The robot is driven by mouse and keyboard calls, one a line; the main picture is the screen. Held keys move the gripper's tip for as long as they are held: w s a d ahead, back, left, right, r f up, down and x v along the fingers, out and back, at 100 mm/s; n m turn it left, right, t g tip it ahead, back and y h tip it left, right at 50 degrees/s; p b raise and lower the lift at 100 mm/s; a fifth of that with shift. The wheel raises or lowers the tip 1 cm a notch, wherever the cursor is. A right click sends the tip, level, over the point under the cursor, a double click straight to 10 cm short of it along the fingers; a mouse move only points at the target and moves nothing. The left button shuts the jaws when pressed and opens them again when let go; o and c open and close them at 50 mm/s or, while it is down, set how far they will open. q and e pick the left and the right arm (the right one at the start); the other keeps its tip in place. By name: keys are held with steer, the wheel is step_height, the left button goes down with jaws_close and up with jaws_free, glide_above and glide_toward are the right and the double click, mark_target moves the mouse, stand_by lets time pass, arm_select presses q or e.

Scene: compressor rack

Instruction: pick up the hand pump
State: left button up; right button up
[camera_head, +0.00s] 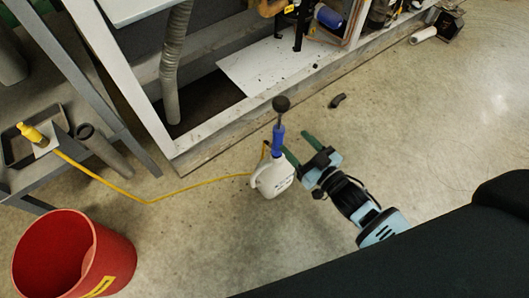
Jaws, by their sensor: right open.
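The hand pump (270,180) stands on the concrete floor near the middle of the head view. It has a white body with a handle, a blue shaft and a black knob on top. A yellow hose runs from it to the left. My right gripper (297,145) is open, with its two green fingers just right of the pump's blue shaft. The nearer finger overlaps the pump's edge in the picture; I cannot tell whether they touch. Nothing is between the fingers. My left gripper is not in view.
A red bucket (118,262) stands at the lower left. A grey stand (75,168) at the left bears a yellow fitting (33,134) on the hose. The white rack frame (135,88) runs behind the pump. A small dark elbow piece (337,100) lies on open floor.

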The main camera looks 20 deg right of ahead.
mark_target(282, 138)
steer(key=f, duration=0.1)
steer(key=w+f+b, duration=0.1)
steer(key=f+b, duration=0.1)
steer(key=shift+w+a+f, duration=0.25)
steer(key=shift+w+f, duration=0.05)
steer(key=shift+f, duration=0.05)
steer(key=shift+w+a+f+b, duration=0.1)
steer(key=shift+w+f+b, duration=0.15)
steer(key=shift+b, duration=0.1)
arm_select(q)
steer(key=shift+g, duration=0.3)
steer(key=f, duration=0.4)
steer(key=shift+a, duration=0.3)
arm_select(e)
steer(key=shift+r, duration=0.1)
steer(key=shift+w+a, duration=0.1)
steer(key=shift+w, duration=0.2)
steer(key=shift+b+x, duration=0.4)
steer(key=shift+x, duration=0.45)
steer(key=shift+b+x, duration=1.15)
steer(key=shift+x, duration=1.1)
steer(key=shift+w+a, duration=0.3)
steer(key=shift+w, duration=0.1)
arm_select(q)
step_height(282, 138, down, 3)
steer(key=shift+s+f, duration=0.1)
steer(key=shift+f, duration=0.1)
arm_select(e)
steer(key=shift+r, duration=0.1)
